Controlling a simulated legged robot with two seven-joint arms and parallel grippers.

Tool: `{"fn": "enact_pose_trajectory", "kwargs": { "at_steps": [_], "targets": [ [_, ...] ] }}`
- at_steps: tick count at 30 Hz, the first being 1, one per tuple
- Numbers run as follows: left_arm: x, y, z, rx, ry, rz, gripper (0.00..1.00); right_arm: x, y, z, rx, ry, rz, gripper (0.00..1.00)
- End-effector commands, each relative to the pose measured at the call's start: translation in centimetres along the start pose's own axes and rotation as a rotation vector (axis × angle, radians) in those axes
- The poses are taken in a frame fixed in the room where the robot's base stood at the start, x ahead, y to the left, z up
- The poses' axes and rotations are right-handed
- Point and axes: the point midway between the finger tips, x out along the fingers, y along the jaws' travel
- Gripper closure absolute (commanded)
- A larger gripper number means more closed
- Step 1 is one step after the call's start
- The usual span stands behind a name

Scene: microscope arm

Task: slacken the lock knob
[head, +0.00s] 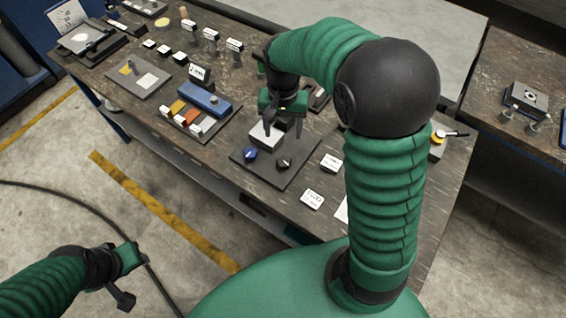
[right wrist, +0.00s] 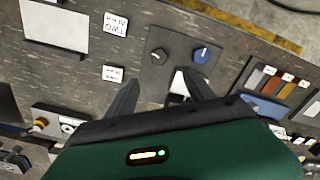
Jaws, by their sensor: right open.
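A dark plate (head: 247,165) on the bench carries a blue knob (head: 250,154), a black knob (head: 284,163) and a white block (head: 266,135). I cannot tell from any marking which knob is the lock knob. My right gripper (head: 283,132) is open above the block, on its far side from the knobs, and holds nothing. In the right wrist view the black knob (right wrist: 158,56) and blue knob (right wrist: 203,53) lie beyond the spread fingers (right wrist: 162,90), and the white block (right wrist: 179,84) shows between them. My left gripper (head: 127,278) hangs over the floor, away from the bench.
Left of the plate is a tray (head: 206,129) with a blue bar (head: 206,99) and coloured pieces. White labels (head: 331,162) lie right of the plate. A grey board (head: 132,87) and several small stands are at the back left. The bench front edge is close to the plate.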

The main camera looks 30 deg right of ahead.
Motion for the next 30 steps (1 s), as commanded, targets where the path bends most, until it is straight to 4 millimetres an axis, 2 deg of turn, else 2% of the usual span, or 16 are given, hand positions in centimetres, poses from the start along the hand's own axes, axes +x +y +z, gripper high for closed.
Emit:
{"fn": "enact_pose_trajectory", "kwargs": {
  "at_steps": [12, 18, 22, 30],
  "targets": [
    [0.2, 0.0, 0.0, 0.0, 0.001, 0.0, 0.64, 10.4, 0.1, 0.2, -0.003, -0.007, 0.004, 0.38],
    [0.3, 0.0, 0.1, 0.0, 0.0, 0.0, 0.64, 14.4, 0.1, 0.1, -0.003, -0.004, 0.003, 0.38],
    [0.3, 0.0, 0.1, 0.0, 0.0, 0.0, 0.64, 15.5, 0.1, 0.1, -0.004, -0.001, 0.001, 0.38],
    [0.3, 0.0, 0.1, 0.0, 0.0, 0.0, 0.64, 15.7, 0.1, 0.0, -0.004, 0.001, 0.001, 0.38]
  ]
}}
